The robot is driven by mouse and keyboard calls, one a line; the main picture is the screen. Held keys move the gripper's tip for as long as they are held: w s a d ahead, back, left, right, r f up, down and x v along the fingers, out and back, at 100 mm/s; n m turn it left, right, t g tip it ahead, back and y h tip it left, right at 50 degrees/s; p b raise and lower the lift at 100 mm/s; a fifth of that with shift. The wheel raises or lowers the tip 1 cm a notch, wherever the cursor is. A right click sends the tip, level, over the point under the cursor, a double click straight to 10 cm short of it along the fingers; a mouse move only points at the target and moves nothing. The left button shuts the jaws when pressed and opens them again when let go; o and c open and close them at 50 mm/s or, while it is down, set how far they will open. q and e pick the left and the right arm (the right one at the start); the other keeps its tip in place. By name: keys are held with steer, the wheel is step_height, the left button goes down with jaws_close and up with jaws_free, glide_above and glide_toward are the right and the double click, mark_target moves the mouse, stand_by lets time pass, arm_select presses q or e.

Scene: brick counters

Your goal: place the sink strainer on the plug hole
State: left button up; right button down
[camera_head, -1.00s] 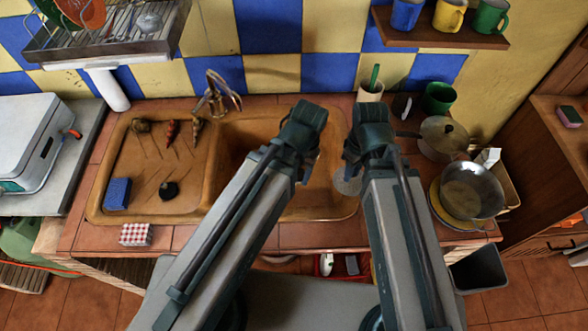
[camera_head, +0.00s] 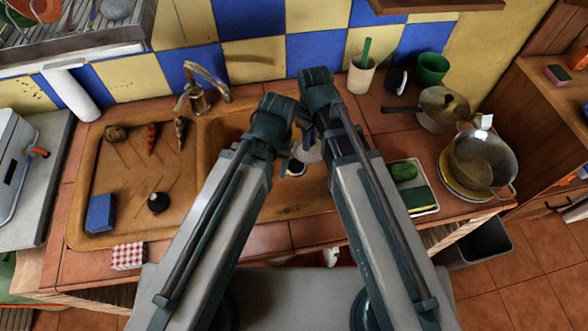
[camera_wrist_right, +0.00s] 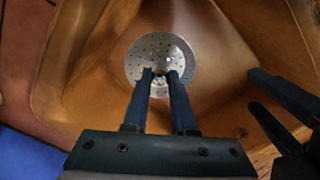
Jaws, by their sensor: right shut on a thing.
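The sink strainer is a round grey metal disc with small holes (camera_wrist_right: 162,50). In the head view part of it (camera_head: 309,153) shows between my two arms, over the sink basin (camera_head: 290,205). My right gripper (camera_wrist_right: 160,72) is shut on the middle of the strainer. A dark round spot with a pale rim (camera_head: 295,168) beside the strainer may be the plug hole; I cannot tell surely, and the strainer hides what is behind it in the wrist view. My left gripper (camera_wrist_right: 252,88) is to the right in the wrist view, its two fingers apart and empty.
The tap (camera_head: 199,92) stands behind the basin. A blue sponge (camera_head: 101,213) and a black knobbed item (camera_head: 158,202) lie on the drainboard. Pans (camera_head: 482,158) and a sponge tray (camera_head: 410,187) stand on the right. The basin walls slope around my right gripper.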

arm_select(q)
step_height(320, 180, down, 14)
steer(key=b, duration=1.3)
steer(key=shift+f, duration=0.15)
arm_select(e)
steer(key=w+a+f, duration=0.1)
steer(key=f, duration=0.3)
steer(key=w+a+f, duration=0.1)
steer(key=f, duration=0.4)
steer(key=w+a+f, duration=0.2)
steer(key=f, duration=0.3)
steer(key=shift+f, duration=0.15)
arm_select(q)
steer(key=shift+f+b, duration=0.1)
steer(key=shift+b, duration=0.25)
arm_select(e)
steer(key=shift+f, duration=0.1)
arm_select(q)
steer(key=shift+f, duration=0.15)
arm_select(e)
steer(key=shift+f, duration=0.15)
steer(key=c, duration=0.7)
jaws_free()
arm_select(q)
step_height(320, 180, up, 13)
steer(key=p, duration=1.2)
steer(key=shift+f, duration=0.2)
arm_select(e)
step_height(320, 180, up, 12)
steer(key=shift+r, duration=0.25)
